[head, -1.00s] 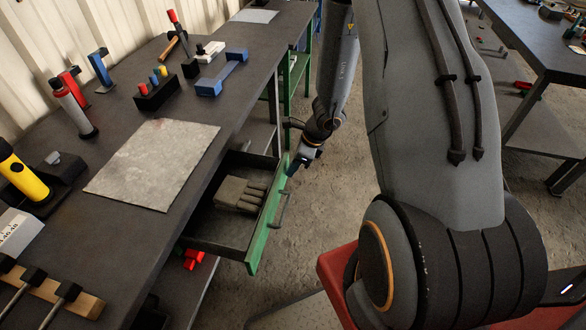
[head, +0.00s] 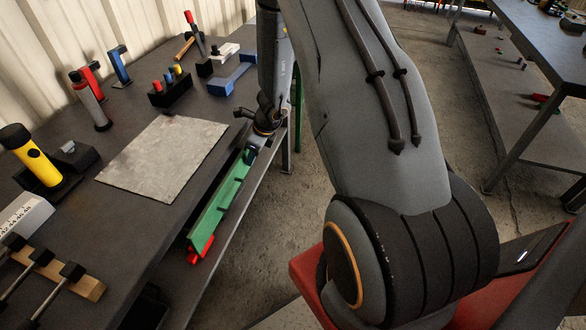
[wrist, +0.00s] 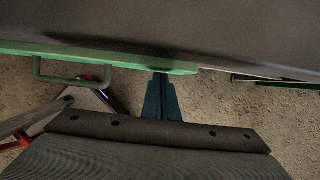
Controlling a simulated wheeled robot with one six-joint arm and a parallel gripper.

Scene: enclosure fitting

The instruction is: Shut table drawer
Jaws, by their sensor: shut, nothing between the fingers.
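The table drawer's green front (head: 222,195) sits close under the edge of the dark workbench (head: 130,262). The inside of the drawer does not show; I cannot tell whether a small gap is left. In the wrist view the green front (wrist: 110,61) runs along the bench edge, with its bar handle (wrist: 72,78) at the left. My gripper (head: 250,155) is at the far end of the front. Its shut, empty fingers (wrist: 160,76) meet the green front to the right of the handle, seemingly touching it.
A grey metal sheet (head: 163,158) lies on the bench. A yellow torch (head: 35,160), a red-and-grey cylinder (head: 90,103) and a blue block (head: 232,75) stand around it. Red items (head: 200,250) lie below the drawer. Another table (head: 545,45) is at the right, across open floor.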

